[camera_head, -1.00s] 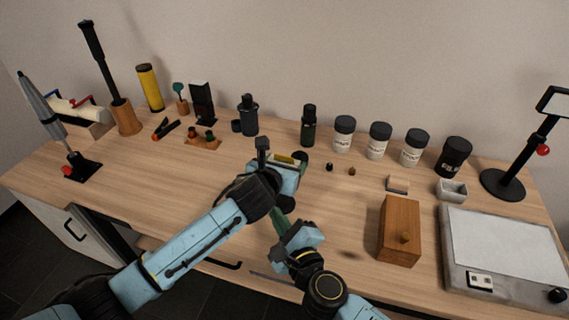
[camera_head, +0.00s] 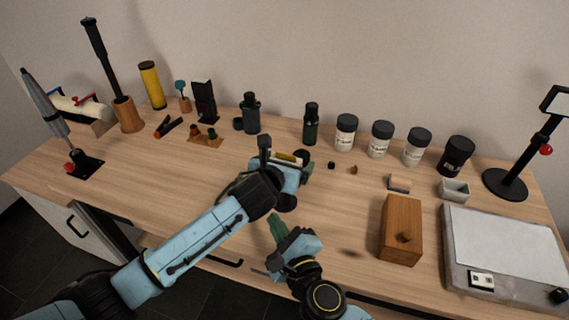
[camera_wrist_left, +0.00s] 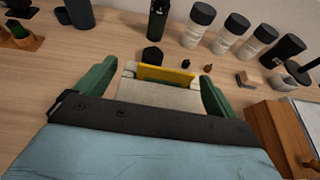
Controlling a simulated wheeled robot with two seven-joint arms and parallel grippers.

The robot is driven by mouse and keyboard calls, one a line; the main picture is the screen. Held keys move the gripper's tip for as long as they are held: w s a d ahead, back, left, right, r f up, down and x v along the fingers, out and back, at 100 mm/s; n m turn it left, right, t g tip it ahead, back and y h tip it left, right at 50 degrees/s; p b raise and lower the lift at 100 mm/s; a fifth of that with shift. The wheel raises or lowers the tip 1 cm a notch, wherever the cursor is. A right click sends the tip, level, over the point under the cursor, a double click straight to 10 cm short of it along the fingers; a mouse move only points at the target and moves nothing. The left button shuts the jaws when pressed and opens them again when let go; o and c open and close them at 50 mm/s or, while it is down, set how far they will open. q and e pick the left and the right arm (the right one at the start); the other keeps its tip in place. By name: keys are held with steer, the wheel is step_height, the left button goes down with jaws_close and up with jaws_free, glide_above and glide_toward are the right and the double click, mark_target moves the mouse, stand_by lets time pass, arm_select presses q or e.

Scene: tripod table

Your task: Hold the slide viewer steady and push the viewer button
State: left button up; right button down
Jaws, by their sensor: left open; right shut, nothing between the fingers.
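The slide viewer, a pale boxy body (camera_wrist_left: 158,95) with a yellow plate along its far edge, sits between the two green fingers of my left gripper (camera_wrist_left: 156,76) in the left wrist view. The fingers are open, one on each side; a small gap shows on the right, and I cannot tell whether the left one touches. In the head view my left gripper (camera_head: 292,172) covers most of the viewer; only its yellow strip (camera_head: 288,157) shows. I cannot make out the viewer button. My right gripper (camera_head: 277,222) is shut and empty, below and apart from the left one.
A wooden box with a knob (camera_head: 401,228) and a grey light panel (camera_head: 503,250) stand to the right. Several black-capped jars (camera_head: 381,140) and dark bottles line the back. Small dark pieces lie just behind the viewer.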

arm_select(q)
steer(key=v, duration=1.2)
steer(key=shift+s+f, duration=0.1)
arm_select(e)
steer(key=shift+s, duration=0.1)
